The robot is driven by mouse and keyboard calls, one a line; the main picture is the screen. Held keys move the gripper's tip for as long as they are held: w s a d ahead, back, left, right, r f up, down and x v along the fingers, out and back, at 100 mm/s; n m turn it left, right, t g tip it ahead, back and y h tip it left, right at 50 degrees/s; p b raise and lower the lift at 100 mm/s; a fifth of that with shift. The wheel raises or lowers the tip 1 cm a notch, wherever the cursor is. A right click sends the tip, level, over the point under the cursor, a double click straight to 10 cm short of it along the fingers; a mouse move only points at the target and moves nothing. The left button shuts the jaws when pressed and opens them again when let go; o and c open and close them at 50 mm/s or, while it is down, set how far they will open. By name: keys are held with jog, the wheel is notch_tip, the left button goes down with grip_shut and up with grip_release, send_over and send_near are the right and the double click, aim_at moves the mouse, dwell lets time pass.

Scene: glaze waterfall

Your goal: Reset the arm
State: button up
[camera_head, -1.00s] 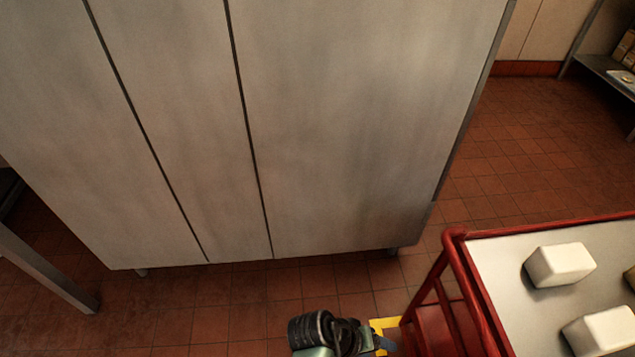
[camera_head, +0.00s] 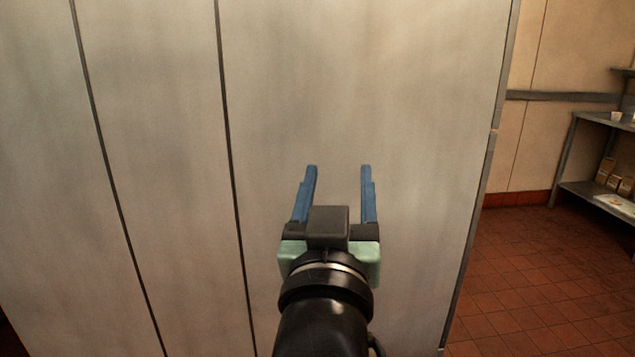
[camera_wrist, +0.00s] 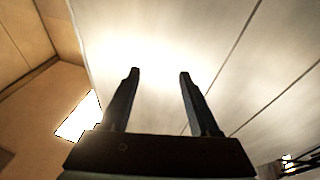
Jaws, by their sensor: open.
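My gripper (camera_head: 338,172) is raised in the lower middle of the head view, with its two blue fingers spread apart and pointing up. Nothing is between them. Behind it is a large pale panelled cabinet (camera_head: 400,90); I cannot tell how far the fingertips are from its face. In the wrist view the two fingers (camera_wrist: 158,75) also stand apart and empty, with the cabinet's pale panels (camera_wrist: 230,25) beyond them.
Right of the cabinet, the red tiled floor (camera_head: 530,290) is open. A metal shelf unit (camera_head: 575,150) with several small items stands at the far right against a beige wall (camera_head: 550,60). A bright patch (camera_wrist: 78,118) shows at left in the wrist view.

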jog(key=s+a+r+t+y, duration=0.2)
jog(key=s+r+t, duration=0.4)
jog(key=s+r, duration=0.9)
notch_tip(320, 180, up, 20)
jog(key=w+p, duration=0.1)
jog(key=p, duration=1.7)
jog(key=shift+w+a+n+t, duration=0.15)
jog(key=shift+n+t, duration=0.15)
jog(key=shift+t, duration=0.1)
